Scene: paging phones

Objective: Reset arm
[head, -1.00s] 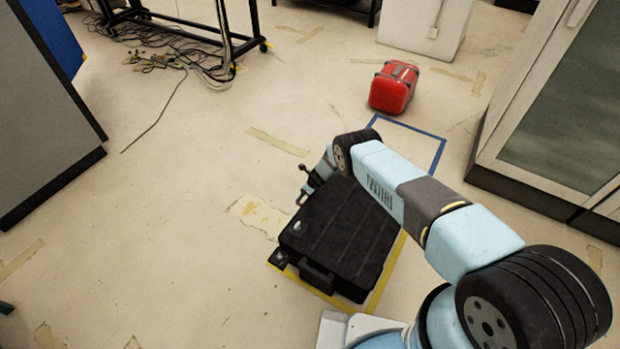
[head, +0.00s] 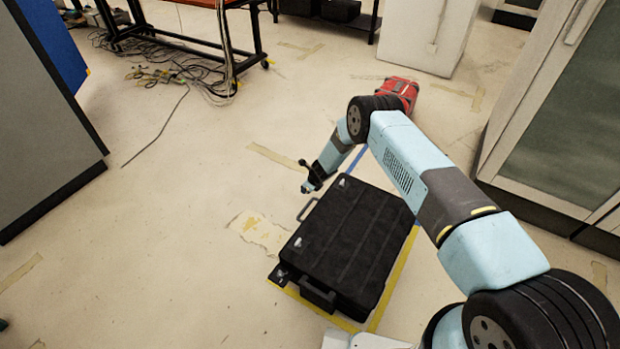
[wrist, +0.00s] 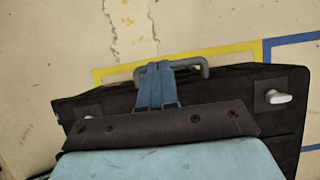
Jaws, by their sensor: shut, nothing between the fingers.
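My gripper (head: 309,186) is shut and empty. In the head view it hangs above and just past the far left edge of the black case (head: 345,245). In the wrist view my gripper's blue fingers (wrist: 155,84) are together and overlap the grey case handle (wrist: 205,70) in the picture; I see no grip on it. The case also shows in the wrist view (wrist: 90,118), with a light latch at its right. In the head view the case lies flat on the floor, its left handle (head: 306,209) clear of my fingers.
Yellow tape (head: 398,270) borders the case. A red case (head: 405,88) stands behind my arm, partly hidden. A grey cabinet (head: 40,140) is at left and a glass-front cabinet (head: 560,110) at right. Cables (head: 170,65) lie at the back left. The left floor is clear.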

